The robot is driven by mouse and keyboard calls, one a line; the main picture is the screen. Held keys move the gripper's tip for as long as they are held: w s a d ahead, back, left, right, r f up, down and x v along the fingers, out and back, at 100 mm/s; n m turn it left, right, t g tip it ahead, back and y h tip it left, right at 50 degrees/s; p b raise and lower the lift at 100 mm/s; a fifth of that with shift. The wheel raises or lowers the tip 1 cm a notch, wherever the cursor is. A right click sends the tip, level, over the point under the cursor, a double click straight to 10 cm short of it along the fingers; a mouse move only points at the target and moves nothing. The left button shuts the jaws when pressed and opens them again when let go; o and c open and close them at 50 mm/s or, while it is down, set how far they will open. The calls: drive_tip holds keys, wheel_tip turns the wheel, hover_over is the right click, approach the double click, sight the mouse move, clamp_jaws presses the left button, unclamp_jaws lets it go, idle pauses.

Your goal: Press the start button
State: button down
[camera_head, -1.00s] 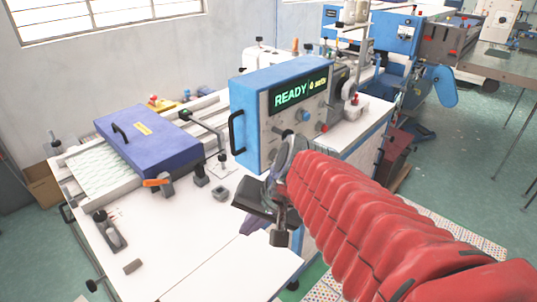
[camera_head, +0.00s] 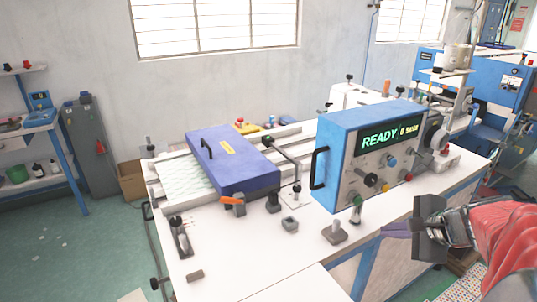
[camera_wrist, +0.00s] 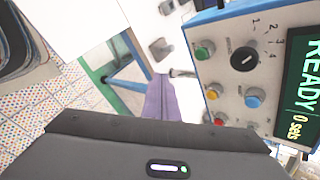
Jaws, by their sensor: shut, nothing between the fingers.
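The blue control box (camera_head: 335,123) stands on the white machine table, its grey panel facing me and its screen reading READY. In the wrist view the panel shows a green button (camera_wrist: 205,48), a black dial (camera_wrist: 245,58), a yellow button (camera_wrist: 213,90), a blue button (camera_wrist: 255,97) and a red button (camera_wrist: 220,118). Which is labelled start I cannot read. My gripper (camera_head: 384,231) is shut and empty, below the panel's right part, its purple fingers pointing left. In the wrist view the fingers (camera_wrist: 160,82) lie left of the buttons, apart from them.
A purple clamp plate (camera_head: 233,163) with a handle lies left of the box. A small grey block (camera_head: 290,224) and a grey stand (camera_head: 335,232) are on the white tabletop (camera_head: 245,245). A stitching head with a handwheel (camera_head: 436,140) is right of the box.

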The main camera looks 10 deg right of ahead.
sight(358, 201)
drive_tip(key=shift+s+d+r+m, duration=0.15)
drive_tip(key=shift+d+m, duration=0.1)
drive_tip(key=shift+d, duration=0.3)
drive_tip(key=shift+s+d+f+m, duration=0.1)
drive_tip(key=shift+d+m, duration=0.15)
drive_tip(key=shift+d, duration=0.3)
drive_tip(key=shift+w, duration=0.1)
drive_tip(key=w+a, duration=0.2)
drive_tip(key=w, duration=0.6)
drive_tip(key=shift+w+a, duration=0.15)
drive_tip(key=shift+w, duration=0.05)
drive_tip(key=shift+w, duration=0.15)
idle(1.4)
drive_tip(key=shift+w+a+r, duration=0.1)
drive_tip(key=shift+w, duration=0.15)
